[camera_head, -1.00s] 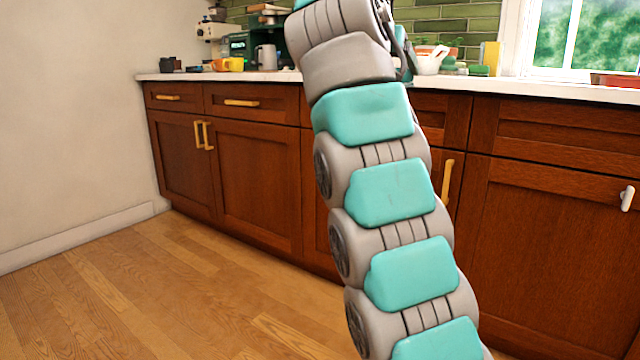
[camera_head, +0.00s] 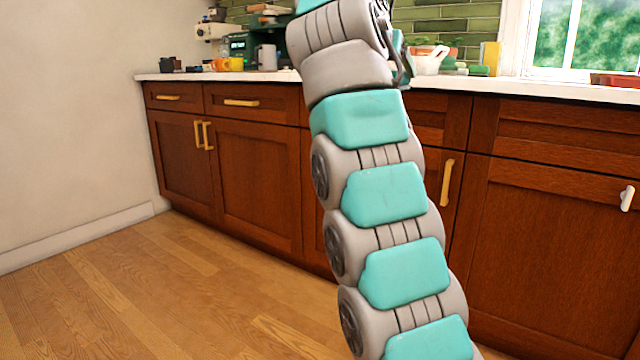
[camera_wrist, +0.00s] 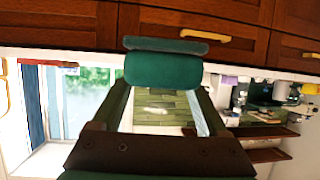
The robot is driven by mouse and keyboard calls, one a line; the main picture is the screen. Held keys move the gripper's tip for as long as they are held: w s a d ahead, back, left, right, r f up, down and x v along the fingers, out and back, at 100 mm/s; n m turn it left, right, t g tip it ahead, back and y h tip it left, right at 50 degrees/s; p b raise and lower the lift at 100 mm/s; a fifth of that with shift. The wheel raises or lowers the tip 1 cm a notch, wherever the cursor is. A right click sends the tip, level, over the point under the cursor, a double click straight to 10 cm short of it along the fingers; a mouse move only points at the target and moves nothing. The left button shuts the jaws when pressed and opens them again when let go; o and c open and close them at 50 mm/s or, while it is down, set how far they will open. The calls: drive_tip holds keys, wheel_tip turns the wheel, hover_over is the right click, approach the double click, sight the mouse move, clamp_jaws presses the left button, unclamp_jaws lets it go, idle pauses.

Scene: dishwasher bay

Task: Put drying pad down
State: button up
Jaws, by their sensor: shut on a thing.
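The drying pad appears to be the dark teal, rounded, folded-looking piece (camera_wrist: 163,69) in the wrist view. My gripper (camera_wrist: 161,88) is shut on it, with a finger at each side. A flatter teal strip lies just above it in the picture; I cannot tell if it is part of the same pad. The wrist view is upside down, with the cabinets at the top.
A pale counter (camera_head: 560,91) runs above brown wooden cabinets (camera_head: 255,165). Yellow cups (camera_head: 228,64), a grey pitcher (camera_head: 266,57) and a white mortar-like bowl (camera_head: 428,63) stand on it. A yellow block (camera_head: 490,57) is near the window. The wooden floor (camera_head: 150,290) at left is clear.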

drive_tip(key=shift+w+a+f, duration=0.15)
drive_tip(key=shift+w+f, duration=0.05)
drive_tip(key=shift+w, duration=0.2)
idle(0.3)
drive_tip(key=shift+w+f, duration=0.15)
drive_tip(key=shift+w, duration=0.1)
drive_tip(key=shift+w+f, duration=0.1)
drive_tip(key=shift+w, duration=0.1)
drive_tip(key=shift+w+f, duration=0.1)
drive_tip(key=shift+w, duration=0.15)
